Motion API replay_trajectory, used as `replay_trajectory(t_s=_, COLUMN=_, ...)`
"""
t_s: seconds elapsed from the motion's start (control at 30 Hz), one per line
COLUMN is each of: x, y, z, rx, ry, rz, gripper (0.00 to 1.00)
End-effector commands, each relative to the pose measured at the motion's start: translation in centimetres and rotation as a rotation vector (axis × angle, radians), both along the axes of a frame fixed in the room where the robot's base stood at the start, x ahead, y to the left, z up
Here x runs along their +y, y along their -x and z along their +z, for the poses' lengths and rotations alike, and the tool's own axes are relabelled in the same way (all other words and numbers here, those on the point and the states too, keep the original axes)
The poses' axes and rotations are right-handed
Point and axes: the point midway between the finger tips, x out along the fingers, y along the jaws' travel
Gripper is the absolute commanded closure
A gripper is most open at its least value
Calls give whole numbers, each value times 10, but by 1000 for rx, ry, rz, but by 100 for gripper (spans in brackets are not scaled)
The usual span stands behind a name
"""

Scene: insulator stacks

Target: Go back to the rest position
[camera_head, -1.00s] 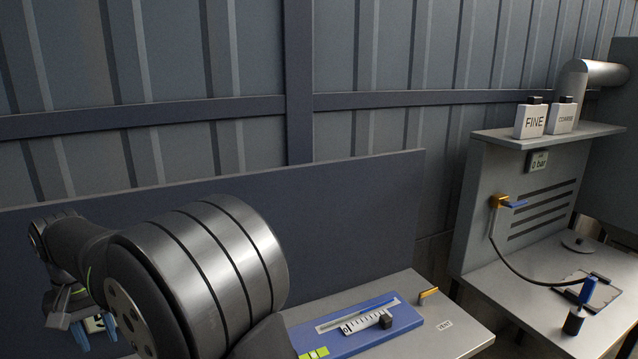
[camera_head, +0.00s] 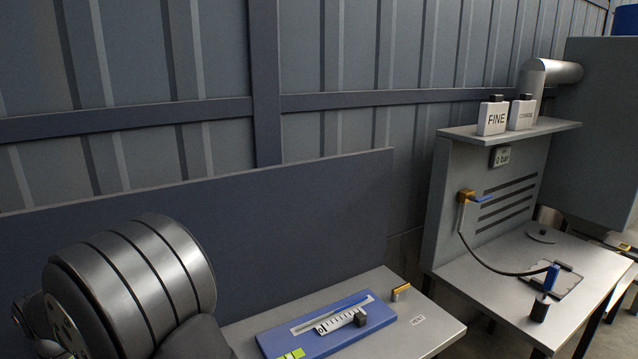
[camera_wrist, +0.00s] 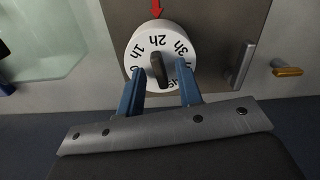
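My gripper (camera_wrist: 161,84) shows in the wrist view with its two blue fingers apart and nothing visibly held between them. Beyond the fingertips is a white dial (camera_wrist: 140,38) marked 1h, 2h and 3h, with a dark knob (camera_wrist: 156,66) across its middle. The fingertips overlap the lower sides of the dial in the picture; I cannot tell whether they touch it. A red arrow (camera_wrist: 158,8) points down at the dial. In the head view my arm is at the lower left and my gripper is out of the picture.
A grey bench (camera_head: 385,340) holds a blue tray (camera_head: 290,343) with a scale. The right bench carries bottles marked FINE (camera_head: 491,119) and COARSE (camera_head: 521,115), a 0 bar gauge (camera_head: 501,156), a hose and a blue-handled tool (camera_head: 551,278). A metal handle (camera_wrist: 243,64) is right of the dial.

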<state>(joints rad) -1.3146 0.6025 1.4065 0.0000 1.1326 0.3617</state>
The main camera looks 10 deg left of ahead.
Motion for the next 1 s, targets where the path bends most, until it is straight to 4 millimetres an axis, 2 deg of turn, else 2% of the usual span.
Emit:
replay_trajectory(t_s=0.2, x=0, y=0, z=4, rx=-1, ry=-1, rz=0, gripper=67)
replay_trajectory(t_s=0.37, x=1, y=0, z=22, rx=-2, ry=-4, rz=1, gripper=67)
replay_trajectory(t_s=1.0, x=1, y=0, z=149, rx=-1, ry=-4, rz=1, gripper=67)
